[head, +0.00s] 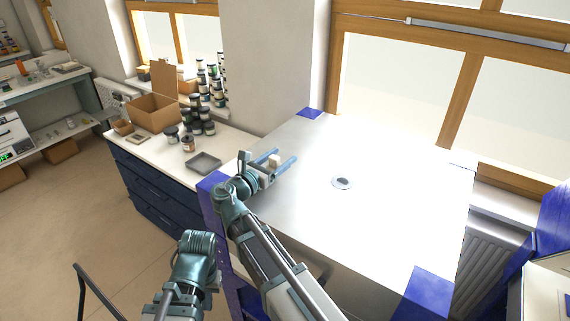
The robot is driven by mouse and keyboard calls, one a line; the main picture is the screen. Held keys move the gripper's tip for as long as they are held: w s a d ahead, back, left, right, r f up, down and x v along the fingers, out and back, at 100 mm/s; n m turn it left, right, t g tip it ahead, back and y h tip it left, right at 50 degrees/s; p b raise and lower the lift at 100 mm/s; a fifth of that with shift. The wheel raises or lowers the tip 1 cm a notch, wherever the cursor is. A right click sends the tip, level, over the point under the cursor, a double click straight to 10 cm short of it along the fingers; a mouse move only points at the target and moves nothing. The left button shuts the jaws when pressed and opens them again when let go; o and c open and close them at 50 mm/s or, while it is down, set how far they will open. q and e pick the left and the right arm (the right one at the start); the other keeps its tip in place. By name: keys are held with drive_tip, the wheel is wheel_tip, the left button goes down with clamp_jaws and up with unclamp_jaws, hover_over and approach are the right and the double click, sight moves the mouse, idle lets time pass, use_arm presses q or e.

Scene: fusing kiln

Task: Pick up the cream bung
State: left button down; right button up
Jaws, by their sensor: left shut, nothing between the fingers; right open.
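The cream bung (274,160) is a small pale block near the left edge of the kiln's white top (380,215). My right gripper (277,161) is open, its two bluish fingers apart with the bung showing between them. I cannot tell whether either finger touches the bung, or whether it rests on the top. My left arm shows at the lower left as a bent teal joint. Its gripper does not show.
On the left counter stand a grey tray (203,163), several dark jars (195,113) and an open cardboard box (153,112).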

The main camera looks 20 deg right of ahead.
drive_tip(key=shift+w+d, duration=0.25)
drive_tip(key=shift+d, duration=0.1)
drive_tip(key=shift+s+a+r, duration=0.1)
drive_tip(key=shift+s+a, duration=0.05)
drive_tip(key=shift+a, duration=0.2)
drive_tip(key=shift+c, duration=1)
drive_tip(key=shift+d, duration=0.2)
drive_tip(key=c, duration=0.5)
use_arm(q)
drive_tip(key=shift+d, duration=0.2)
use_arm(e)
clamp_jaws()
use_arm(q)
drive_tip(key=shift+r, duration=0.15)
use_arm(e)
drive_tip(key=shift+r, duration=0.1)
